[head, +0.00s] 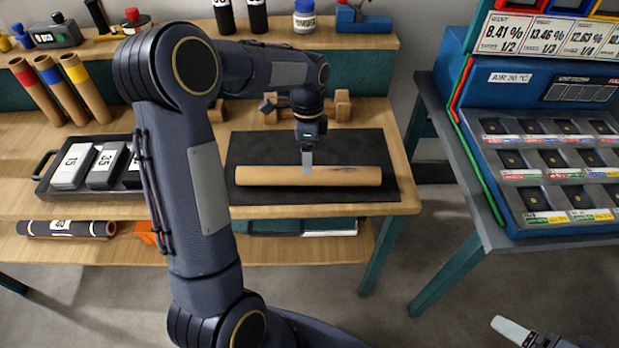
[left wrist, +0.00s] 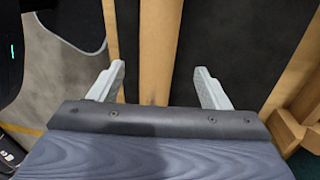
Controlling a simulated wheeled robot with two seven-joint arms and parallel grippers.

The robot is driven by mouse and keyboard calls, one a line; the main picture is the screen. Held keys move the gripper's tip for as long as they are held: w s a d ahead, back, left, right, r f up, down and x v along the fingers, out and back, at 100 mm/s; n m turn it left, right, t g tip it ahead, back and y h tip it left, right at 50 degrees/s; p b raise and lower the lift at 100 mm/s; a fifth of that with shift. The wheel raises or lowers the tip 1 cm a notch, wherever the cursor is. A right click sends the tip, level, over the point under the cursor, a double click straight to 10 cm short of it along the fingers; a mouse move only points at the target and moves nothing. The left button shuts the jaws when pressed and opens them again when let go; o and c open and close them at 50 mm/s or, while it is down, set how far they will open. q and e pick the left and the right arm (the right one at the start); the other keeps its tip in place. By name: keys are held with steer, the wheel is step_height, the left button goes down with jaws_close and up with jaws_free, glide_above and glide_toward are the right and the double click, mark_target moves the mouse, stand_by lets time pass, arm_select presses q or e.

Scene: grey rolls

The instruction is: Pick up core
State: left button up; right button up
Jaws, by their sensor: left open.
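The core (head: 250,175), a brown cardboard tube, lies crosswise on a black mat (head: 375,150) on the wooden bench. My left gripper (head: 307,168) is over the core's middle, pointing down. In the left wrist view the core (left wrist: 160,45) runs between the two open fingers of my left gripper (left wrist: 160,72), with a gap on each side. I cannot tell how far below the fingertips it lies. Part of my right gripper (head: 513,331) shows at the bottom right edge; one pale finger is visible.
A black tray (head: 45,190) with numbered weights stands left of the mat. Wooden blocks (head: 342,105) sit behind the core. Several colour-banded tubes (head: 60,90) lean at the left. A blue machine (head: 510,100) stands on a separate table at right, with open floor between.

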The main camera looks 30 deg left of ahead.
arm_select(q)
steer(key=f, duration=0.4)
steer(key=s+f, duration=0.1)
steer(key=f, duration=0.1)
steer(key=shift+d, duration=0.35)
steer(key=c, duration=1.1)
steer(key=shift+w+r, duration=0.1)
steer(key=shift+r, duration=0.1)
